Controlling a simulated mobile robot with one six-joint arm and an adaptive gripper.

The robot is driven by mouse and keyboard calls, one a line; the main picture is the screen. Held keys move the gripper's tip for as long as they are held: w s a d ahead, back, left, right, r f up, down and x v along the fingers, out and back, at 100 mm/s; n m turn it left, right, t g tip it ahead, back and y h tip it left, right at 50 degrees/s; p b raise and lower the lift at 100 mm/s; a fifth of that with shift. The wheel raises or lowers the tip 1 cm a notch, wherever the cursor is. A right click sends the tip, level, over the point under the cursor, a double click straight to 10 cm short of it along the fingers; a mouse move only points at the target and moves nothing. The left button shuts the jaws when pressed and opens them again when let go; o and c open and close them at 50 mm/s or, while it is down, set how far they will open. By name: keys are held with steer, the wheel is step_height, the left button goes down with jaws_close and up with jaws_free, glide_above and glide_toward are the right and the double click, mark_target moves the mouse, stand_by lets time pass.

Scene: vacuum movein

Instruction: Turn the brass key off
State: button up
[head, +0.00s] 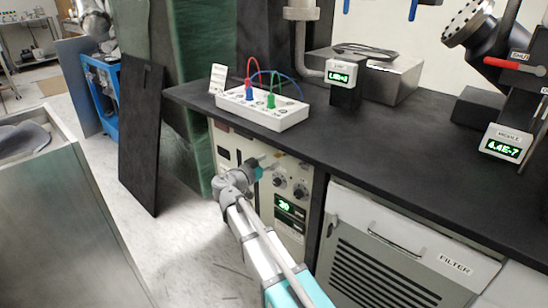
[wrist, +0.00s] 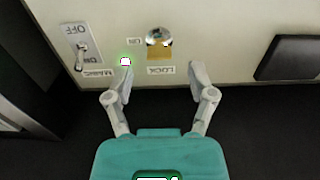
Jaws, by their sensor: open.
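The lock (wrist: 159,37), a round silver face with a small brass-coloured part, the key, sits on a cream panel at the top middle of the wrist view. Its LOCK label (wrist: 160,70) reads upside down there. My gripper (wrist: 163,76) is open and empty, its fingers spread on either side below the lock and apart from it. In the head view my gripper (head: 264,163) is in front of the upper part of the cream instrument panel (head: 289,169). I cannot make out the key there. The key's exact angle is too small to tell.
A MAINS toggle switch (wrist: 82,52) and a lit green lamp (wrist: 125,61) are beside the lock. A dark block (wrist: 287,57) juts at the right of the wrist view. The black bench top (head: 400,135) overhangs the panel. Knobs (head: 280,181) and a green display (head: 290,208) are nearby.

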mark_target(275, 156)
steer(key=shift+x, duration=1.8)
jaws_close()
steer(key=shift+a, duration=0.3)
steer(key=shift+d, duration=0.15)
